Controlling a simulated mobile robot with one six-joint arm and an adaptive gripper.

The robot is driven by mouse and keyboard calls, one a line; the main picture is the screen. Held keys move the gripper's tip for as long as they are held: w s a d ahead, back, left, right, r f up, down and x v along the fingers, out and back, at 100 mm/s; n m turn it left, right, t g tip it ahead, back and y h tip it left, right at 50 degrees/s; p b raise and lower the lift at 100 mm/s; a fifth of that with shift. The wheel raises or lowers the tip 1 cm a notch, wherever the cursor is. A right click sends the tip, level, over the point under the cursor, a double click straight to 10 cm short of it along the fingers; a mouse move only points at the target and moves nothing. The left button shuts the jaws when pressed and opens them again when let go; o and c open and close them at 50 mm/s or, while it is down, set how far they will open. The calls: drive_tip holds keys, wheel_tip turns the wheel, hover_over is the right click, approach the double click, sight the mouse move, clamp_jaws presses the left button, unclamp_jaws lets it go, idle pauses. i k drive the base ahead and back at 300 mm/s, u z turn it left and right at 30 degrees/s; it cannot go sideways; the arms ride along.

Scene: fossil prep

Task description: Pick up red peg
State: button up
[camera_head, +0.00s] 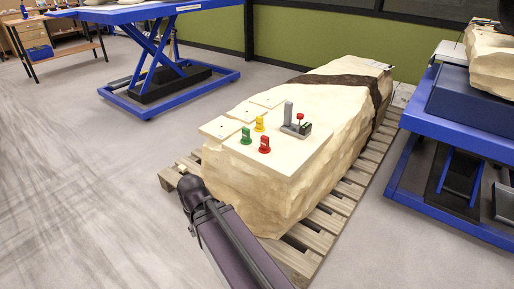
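The red peg (265,145) stands upright on the flat top of a large cream stone block (235,185), near its front edge. A green peg (246,136) stands just to its left and a yellow peg (260,124) stands behind it. Part of my dark arm reaches in from the bottom, in front of the block and apart from the pegs. My gripper cannot be made out in this view.
Thin cream plates (220,128) lie left of the pegs. The block rests on a wooden pallet (330,207). Blue lift tables stand at the back left (155,12) and the right (440,130). The grey floor (90,190) at left is clear.

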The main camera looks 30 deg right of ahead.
sight(264, 149)
drive_tip(key=u, duration=0.15)
drive_tip(key=k, duration=1.2)
drive_tip(key=z, duration=0.7)
drive_tip(key=i, duration=1)
drive_tip(key=z, duration=0.05)
